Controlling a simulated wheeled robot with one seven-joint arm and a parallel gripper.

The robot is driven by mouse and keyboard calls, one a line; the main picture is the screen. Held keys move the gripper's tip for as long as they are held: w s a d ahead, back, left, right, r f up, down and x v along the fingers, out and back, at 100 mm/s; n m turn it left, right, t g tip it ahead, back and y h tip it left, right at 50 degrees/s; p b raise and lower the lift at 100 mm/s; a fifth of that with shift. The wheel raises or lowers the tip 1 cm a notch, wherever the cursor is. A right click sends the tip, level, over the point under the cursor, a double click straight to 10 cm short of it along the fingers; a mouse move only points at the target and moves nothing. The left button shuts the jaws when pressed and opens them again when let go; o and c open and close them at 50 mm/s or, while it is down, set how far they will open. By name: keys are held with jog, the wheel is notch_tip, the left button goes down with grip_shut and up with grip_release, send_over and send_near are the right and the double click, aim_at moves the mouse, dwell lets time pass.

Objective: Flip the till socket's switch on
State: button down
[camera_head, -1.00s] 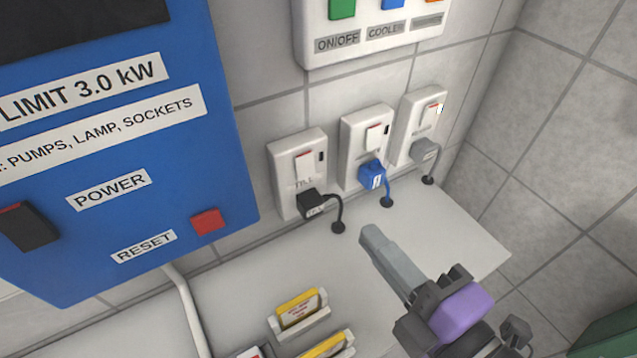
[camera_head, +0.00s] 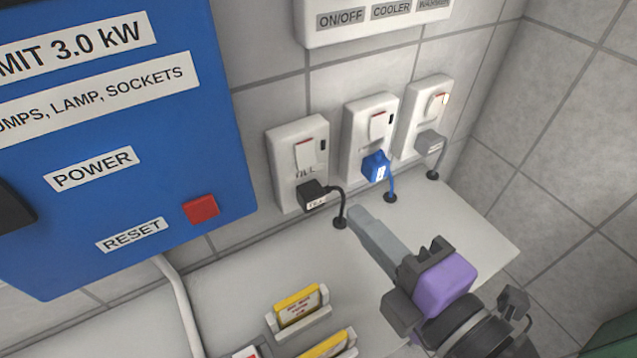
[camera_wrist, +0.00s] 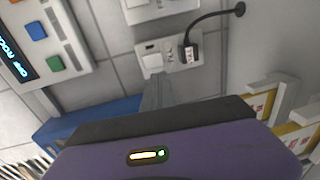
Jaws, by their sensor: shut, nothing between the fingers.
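The till socket (camera_head: 298,165) is the leftmost of three white wall sockets, with a white rocker switch (camera_head: 305,153) and a dark indicator beside it. A black plug (camera_head: 313,195) sits in its lower part, its cable running to a hole in the shelf. My gripper (camera_head: 356,215) is shut and empty, its fingertips in front of and below the till socket, to the right of the black plug. In the wrist view, the till socket (camera_wrist: 170,62) shows beyond the fingers (camera_wrist: 158,92), with its switch (camera_wrist: 153,62) and black plug (camera_wrist: 190,50). I cannot see any contact.
A socket with a blue plug (camera_head: 376,167) and one with a grey plug (camera_head: 430,143) stand to the right. A blue panel (camera_head: 130,130) with a red reset button (camera_head: 200,209) fills the left. Yellow cards in holders (camera_head: 300,308) stand on the pale shelf (camera_head: 235,285).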

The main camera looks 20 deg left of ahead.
aim_at(308, 165)
jog(key=b+x, duration=0.1)
jog(key=x, duration=1)
jog(key=shift+w+a, duration=0.1)
jog(key=shift+b, duration=0.35)
jog(key=shift+w+a+f+b, duration=0.15)
jog(key=shift+f+b, duration=0.2)
jog(key=shift+b, duration=0.65)
jog(key=shift+r+p, duration=0.3)
jog(key=shift+p, duration=0.15)
